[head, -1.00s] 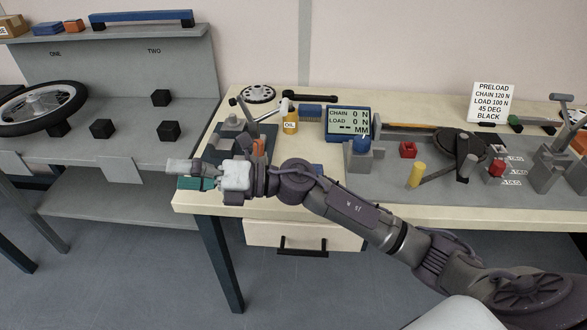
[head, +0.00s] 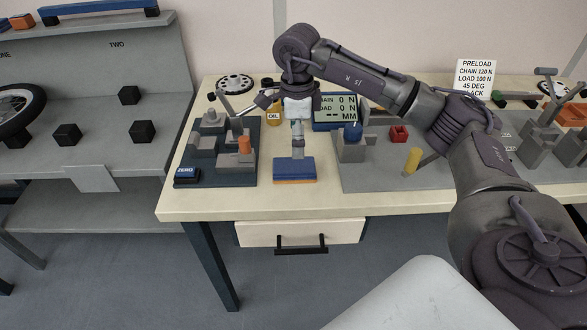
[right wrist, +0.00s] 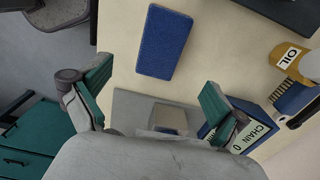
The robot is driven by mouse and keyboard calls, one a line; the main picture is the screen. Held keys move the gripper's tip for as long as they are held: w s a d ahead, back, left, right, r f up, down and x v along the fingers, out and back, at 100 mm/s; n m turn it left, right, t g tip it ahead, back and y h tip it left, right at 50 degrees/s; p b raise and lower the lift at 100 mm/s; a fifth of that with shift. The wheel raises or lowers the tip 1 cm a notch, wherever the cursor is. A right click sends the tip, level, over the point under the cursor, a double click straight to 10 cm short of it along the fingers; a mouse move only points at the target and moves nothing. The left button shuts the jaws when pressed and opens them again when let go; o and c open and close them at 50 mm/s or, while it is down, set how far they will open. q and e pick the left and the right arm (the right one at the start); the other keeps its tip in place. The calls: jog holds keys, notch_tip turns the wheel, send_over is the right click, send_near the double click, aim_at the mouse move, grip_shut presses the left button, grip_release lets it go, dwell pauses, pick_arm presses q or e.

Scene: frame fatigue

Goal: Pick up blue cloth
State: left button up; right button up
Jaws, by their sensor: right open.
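The blue cloth (head: 294,166) is a flat blue rectangle with an orange front edge, lying on the bench near its front. In the right wrist view it shows as a plain blue rectangle (right wrist: 165,42) on the cream benchtop, ahead of and between the fingers. My right gripper (head: 297,152) points down just above the cloth, at its back edge in the head view. Its teal-padded fingers (right wrist: 152,92) are spread wide with nothing between them. My left gripper is not in view.
A dark fixture with a ZERO button (head: 187,174) stands left of the cloth. The oil bottle (head: 273,116) and the CHAIN/LOAD display (head: 338,108) stand behind. A grey plate (head: 380,182) with posts lies to the right. The bench's front edge is close by.

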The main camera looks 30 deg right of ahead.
aim_at(294, 165)
notch_tip(294, 165, down, 3)
jog(key=shift+f, duration=0.2)
jog(key=shift+w+a+f+p, duration=0.15)
jog(key=shift+f+p, duration=0.25)
jog(key=shift+f, duration=2.3)
jog(key=shift+a, duration=0.1)
jog(key=c, duration=1.3)
jog(key=shift+r+p, duration=0.35)
jog(key=shift+r, duration=0.2)
jog(key=shift+c, duration=0.2)
notch_tip(294, 165, up, 4)
jog(key=p, duration=0.2)
jog(key=shift+p, duration=0.35)
jog(key=s+d+r+p, duration=0.2)
jog(key=s+d+r, duration=0.4)
jog(key=s+d, duration=0.1)
jog(key=shift+s+d+p, duration=0.3)
jog(key=shift+s+d, duration=0.1)
jog(key=shift+d, duration=0.5)
